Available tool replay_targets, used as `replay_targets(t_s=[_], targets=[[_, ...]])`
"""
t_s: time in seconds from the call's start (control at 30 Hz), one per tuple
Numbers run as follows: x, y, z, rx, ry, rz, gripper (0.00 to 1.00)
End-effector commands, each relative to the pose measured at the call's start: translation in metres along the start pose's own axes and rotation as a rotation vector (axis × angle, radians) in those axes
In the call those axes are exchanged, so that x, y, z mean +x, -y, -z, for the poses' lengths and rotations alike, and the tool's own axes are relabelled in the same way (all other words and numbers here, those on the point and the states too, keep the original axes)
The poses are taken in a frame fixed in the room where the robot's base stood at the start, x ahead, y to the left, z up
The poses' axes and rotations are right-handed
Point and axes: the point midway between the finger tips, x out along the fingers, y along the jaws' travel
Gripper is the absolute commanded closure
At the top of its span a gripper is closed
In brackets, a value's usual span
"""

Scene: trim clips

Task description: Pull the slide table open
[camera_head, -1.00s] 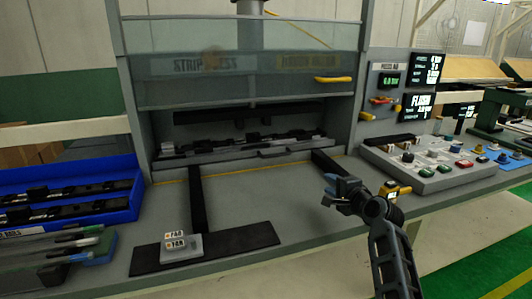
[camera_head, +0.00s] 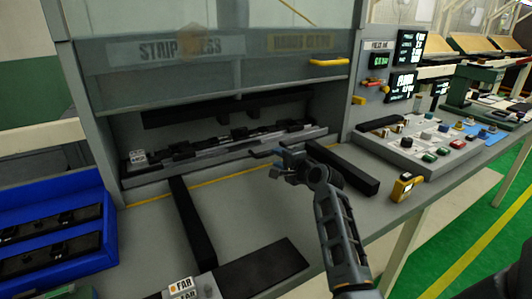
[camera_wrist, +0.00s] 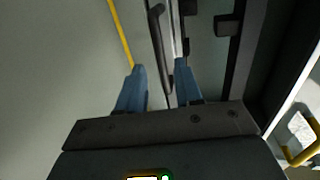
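The slide table (camera_head: 215,156) is a long grey plate with a black and silver strip on it, inside the press under the raised guard. Its dark bar handle (camera_head: 262,153) is on the front edge, partly hidden by my gripper (camera_head: 281,167). In the wrist view my gripper (camera_wrist: 160,92) has its two blue fingers apart. The handle (camera_wrist: 158,40) runs down between the fingertips there, and nothing is clamped. I cannot tell whether a finger touches it.
Two black rails (camera_head: 194,222) (camera_head: 345,170) run forward from the press over the bench. A blue bin (camera_head: 50,240) stands left. A button panel (camera_head: 425,145) and a yellow-black device (camera_head: 405,187) are right.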

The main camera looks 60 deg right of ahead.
Motion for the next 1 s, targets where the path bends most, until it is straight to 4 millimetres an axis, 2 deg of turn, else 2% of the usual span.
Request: replay_targets(t_s=[0.1, 0.33, 0.5, 0.77, 1.0], targets=[[0.020, 0.001, 0.000, 0.004, 0.000, 0.001, 0.65], [0.050, 0.001, 0.000, 0.003, 0.001, 0.001, 0.65], [0.059, 0.001, 0.000, 0.001, 0.000, 0.001, 0.65], [0.060, 0.000, -0.001, 0.000, 0.000, 0.001, 0.65], [0.060, 0.000, -0.001, 0.000, 0.000, 0.000, 0.88]])
